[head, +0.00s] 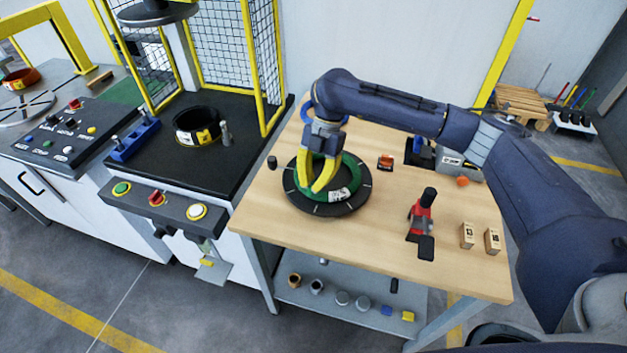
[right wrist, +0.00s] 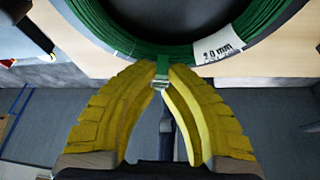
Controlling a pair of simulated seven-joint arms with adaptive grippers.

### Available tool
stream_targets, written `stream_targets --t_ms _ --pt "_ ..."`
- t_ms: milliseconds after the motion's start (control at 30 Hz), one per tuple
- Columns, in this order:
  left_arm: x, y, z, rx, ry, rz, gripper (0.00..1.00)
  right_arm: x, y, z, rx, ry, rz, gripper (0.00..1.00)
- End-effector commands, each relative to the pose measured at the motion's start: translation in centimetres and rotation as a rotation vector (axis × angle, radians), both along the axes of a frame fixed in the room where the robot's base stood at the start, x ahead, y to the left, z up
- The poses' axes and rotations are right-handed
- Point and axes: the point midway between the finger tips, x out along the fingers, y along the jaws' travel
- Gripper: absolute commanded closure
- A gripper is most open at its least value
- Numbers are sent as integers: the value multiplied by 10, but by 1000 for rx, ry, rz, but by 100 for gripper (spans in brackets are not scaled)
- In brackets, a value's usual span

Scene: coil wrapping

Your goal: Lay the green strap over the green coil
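The green coil (head: 354,172) lies flat on a round black turntable (head: 318,209) on the wooden table, with a white label at its front. It also fills the top of the right wrist view (right wrist: 130,45), its label reading "2.0 mm". My right gripper (head: 318,190) reaches down over the coil's near left part with its yellow fingers. In the right wrist view the fingertips (right wrist: 162,76) close on a narrow green strap (right wrist: 162,67) with a small metal buckle, at the coil's edge. The rest of the strap is hidden. My left gripper is not in view.
A small orange object (head: 385,162) and a dark cylinder (head: 272,162) flank the turntable. A caged machine with a black coil (head: 197,126) stands left.

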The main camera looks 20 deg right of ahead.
Motion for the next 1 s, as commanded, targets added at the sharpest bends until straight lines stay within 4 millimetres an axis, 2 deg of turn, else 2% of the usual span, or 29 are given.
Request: stream_targets --t_ms 667,700,867,1000 --pt "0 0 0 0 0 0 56 0 0 -15 -1 1 0 100" --pt "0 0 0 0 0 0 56 0 0 -14 0 0 0 87" --pt "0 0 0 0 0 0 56 0 0 -15 -1 1 1 68" --pt "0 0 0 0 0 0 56 -1 0 -15 -2 2 0 66"
